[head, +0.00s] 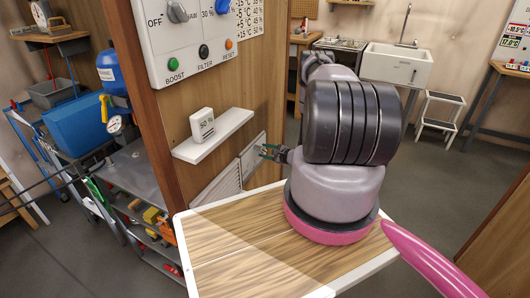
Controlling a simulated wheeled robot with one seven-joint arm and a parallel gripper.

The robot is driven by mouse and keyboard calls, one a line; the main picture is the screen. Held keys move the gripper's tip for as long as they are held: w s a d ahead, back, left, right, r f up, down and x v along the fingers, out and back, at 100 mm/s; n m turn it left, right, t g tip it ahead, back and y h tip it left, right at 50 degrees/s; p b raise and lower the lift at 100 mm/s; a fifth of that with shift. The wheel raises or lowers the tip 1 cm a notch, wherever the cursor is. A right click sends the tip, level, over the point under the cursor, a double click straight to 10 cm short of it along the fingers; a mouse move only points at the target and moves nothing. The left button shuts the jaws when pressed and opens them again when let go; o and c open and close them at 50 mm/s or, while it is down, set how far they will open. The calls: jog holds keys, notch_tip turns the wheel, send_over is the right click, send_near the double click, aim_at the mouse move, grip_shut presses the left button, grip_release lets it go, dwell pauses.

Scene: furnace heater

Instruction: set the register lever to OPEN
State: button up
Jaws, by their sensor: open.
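A white louvred register (218,187) sits low on the wooden panel, partly hidden behind the edge of my wooden top. A plain pale plate (252,157) is to its right. I cannot make out the register lever or any OPEN marking; my gripper or the tabletop may hide it. My gripper (268,152) is small in the view, with greenish fingertips pointing left toward the pale plate. It is open and appears empty. Whether it touches the plate cannot be told.
A white shelf (214,136) with a small thermostat-like box (201,125) juts out above the register. A control panel (195,35) with knobs and buttons is higher up. A cluttered cart (140,185) stands left. Grey floor (420,185) is open at right.

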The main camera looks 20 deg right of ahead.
grip_shut()
dwell(1.5)
